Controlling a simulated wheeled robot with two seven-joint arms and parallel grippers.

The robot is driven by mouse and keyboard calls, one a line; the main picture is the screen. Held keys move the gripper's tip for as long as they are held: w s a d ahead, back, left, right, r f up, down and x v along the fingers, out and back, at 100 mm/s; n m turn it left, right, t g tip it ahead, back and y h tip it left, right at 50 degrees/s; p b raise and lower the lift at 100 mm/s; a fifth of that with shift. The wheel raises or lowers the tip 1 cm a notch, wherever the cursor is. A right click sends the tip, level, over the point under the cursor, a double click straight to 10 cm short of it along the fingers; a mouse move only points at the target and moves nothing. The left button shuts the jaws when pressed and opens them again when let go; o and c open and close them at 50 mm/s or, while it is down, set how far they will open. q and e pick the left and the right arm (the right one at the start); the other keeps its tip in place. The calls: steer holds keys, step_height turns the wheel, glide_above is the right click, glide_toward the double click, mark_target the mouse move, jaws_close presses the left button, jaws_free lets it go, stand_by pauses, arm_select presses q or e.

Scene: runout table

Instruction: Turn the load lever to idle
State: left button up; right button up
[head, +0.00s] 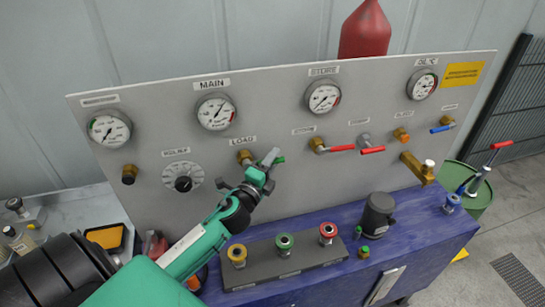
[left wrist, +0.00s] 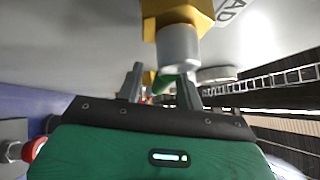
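The load lever's brass valve body (head: 245,157) sits on the grey panel under the LOAD label. Most of its handle is hidden behind my left gripper (head: 268,168); a green tip (head: 280,160) shows just past the fingers. In the left wrist view the brass body (left wrist: 178,14) and its silver stem (left wrist: 178,46) are close ahead. A bit of green handle (left wrist: 163,84) shows between the fingers of my left gripper (left wrist: 161,88). The fingers stand apart, with no clear grip on the handle. My right gripper is not in view.
Gauges line the panel (head: 280,80) above. Red-handled valves (head: 342,148) are to the right and a dial (head: 183,177) to the left. Below, a block (head: 285,262) with coloured fittings and a dark cylinder (head: 378,213) stand on the blue bench (head: 425,235).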

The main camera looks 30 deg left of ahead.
arm_select(q)
steer(key=shift+w, duration=0.15)
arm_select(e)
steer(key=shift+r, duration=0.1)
arm_select(q)
steer(key=c, duration=0.7)
jaws_close()
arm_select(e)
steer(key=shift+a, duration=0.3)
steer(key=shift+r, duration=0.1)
